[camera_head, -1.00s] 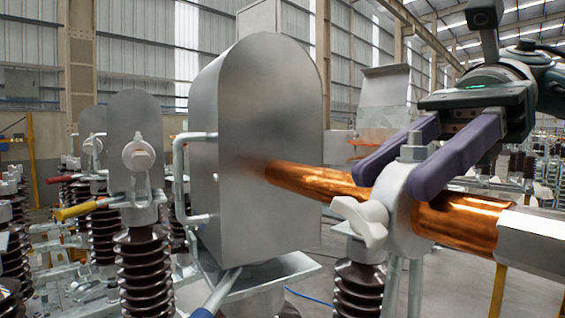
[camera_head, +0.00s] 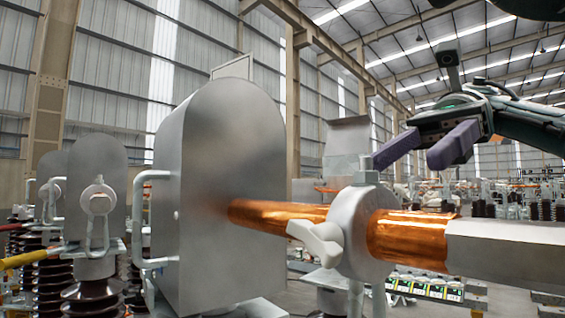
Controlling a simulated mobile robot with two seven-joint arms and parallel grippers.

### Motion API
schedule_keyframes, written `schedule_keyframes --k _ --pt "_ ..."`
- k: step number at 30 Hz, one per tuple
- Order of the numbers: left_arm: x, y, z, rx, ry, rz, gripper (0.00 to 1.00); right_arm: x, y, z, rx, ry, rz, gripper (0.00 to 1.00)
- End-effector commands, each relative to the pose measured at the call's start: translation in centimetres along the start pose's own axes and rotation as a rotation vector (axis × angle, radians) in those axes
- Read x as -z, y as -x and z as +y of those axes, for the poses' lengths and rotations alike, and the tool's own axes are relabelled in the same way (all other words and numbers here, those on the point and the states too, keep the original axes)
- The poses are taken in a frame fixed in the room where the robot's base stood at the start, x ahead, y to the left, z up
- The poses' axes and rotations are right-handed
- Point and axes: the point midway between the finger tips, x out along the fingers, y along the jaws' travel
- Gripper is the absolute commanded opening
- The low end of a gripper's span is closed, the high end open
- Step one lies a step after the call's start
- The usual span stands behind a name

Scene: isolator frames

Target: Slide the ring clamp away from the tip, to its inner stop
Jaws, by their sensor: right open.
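The ring clamp (camera_head: 360,232) is a pale grey ring around the copper rod (camera_head: 411,236), with a white wing knob (camera_head: 318,241) on its near side and a small boss on top. Copper shows on both sides of it. The rod runs from the grey metal housing (camera_head: 232,190) at left to a thicker silver end piece (camera_head: 505,247) at right. My right gripper (camera_head: 408,160), with purple fingers, is open and empty, above and to the right of the clamp and apart from it. My left gripper is not in view.
A bent grey handle (camera_head: 142,235) stands on the housing's left side. Further left is a rounded metal plate (camera_head: 94,190) above brown ribbed insulators. More equipment stands in the hall behind. Open air surrounds my right gripper above the rod.

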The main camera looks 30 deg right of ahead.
Motion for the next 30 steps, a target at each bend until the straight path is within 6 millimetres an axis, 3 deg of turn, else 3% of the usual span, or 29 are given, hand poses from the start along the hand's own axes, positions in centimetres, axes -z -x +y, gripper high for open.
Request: schedule_keyframes --k 1,9,30 --pt "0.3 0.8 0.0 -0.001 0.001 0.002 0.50 -0.5 0.7 0.0 0.003 -0.002 0.002 0.57" --pt "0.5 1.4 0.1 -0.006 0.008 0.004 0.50 -0.2 1.8 0.1 0.008 -0.001 -0.001 0.57" --pt "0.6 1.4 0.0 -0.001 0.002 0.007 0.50 -0.1 1.9 0.1 0.009 0.000 -0.001 0.57"
